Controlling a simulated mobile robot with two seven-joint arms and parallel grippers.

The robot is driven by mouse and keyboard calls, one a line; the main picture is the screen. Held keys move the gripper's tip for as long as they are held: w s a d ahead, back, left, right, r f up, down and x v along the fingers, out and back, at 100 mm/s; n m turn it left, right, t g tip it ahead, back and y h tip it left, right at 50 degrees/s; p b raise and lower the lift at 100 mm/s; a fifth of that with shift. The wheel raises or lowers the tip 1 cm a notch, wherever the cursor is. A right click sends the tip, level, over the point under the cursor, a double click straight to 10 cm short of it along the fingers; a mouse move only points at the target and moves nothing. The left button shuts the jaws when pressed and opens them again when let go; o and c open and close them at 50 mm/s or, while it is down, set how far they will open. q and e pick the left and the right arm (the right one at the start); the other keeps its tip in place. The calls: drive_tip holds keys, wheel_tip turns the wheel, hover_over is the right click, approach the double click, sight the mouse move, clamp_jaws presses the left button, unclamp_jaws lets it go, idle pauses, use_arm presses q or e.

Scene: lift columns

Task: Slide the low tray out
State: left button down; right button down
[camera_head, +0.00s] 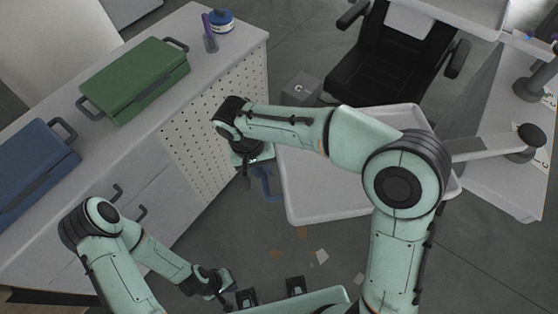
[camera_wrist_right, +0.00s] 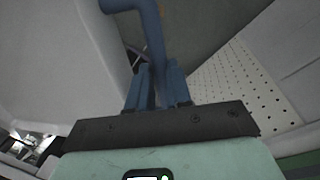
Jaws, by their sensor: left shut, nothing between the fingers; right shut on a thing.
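A large white tray (camera_head: 325,200) with a raised rim lies low in the middle of the head view, partly hidden under my right arm. A blue handle (camera_head: 264,186) shows at its left edge. My right gripper (camera_head: 246,172) is shut on the blue handle, which rises between the fingers in the right wrist view (camera_wrist_right: 152,45). My left gripper (camera_head: 226,286) is shut and empty, low over the floor at the bottom of the head view, apart from the tray.
A white counter (camera_head: 128,122) with a perforated side panel runs along the left, carrying a green case (camera_head: 135,80) and a blue case (camera_head: 32,165). A black office chair (camera_head: 390,65) stands behind the tray. A grey box (camera_head: 300,88) is nearby. Floor (camera_head: 255,235) before the tray is open, with small scraps.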

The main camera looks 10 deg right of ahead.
drive_tip(key=shift+d, duration=0.2)
drive_tip(key=c, duration=1.1)
unclamp_jaws()
drive_tip(key=shift+o, duration=0.2)
drive_tip(key=shift+r, duration=0.1)
use_arm(q)
drive_tip(key=w+r+p, duration=0.2)
drive_tip(key=r, duration=0.1)
use_arm(e)
wheel_tip(320, 180, up, 13)
drive_tip(key=a, duration=0.2)
drive_tip(key=shift+a, duration=0.2)
use_arm(q)
drive_tip(key=shift+s+f, duration=0.1)
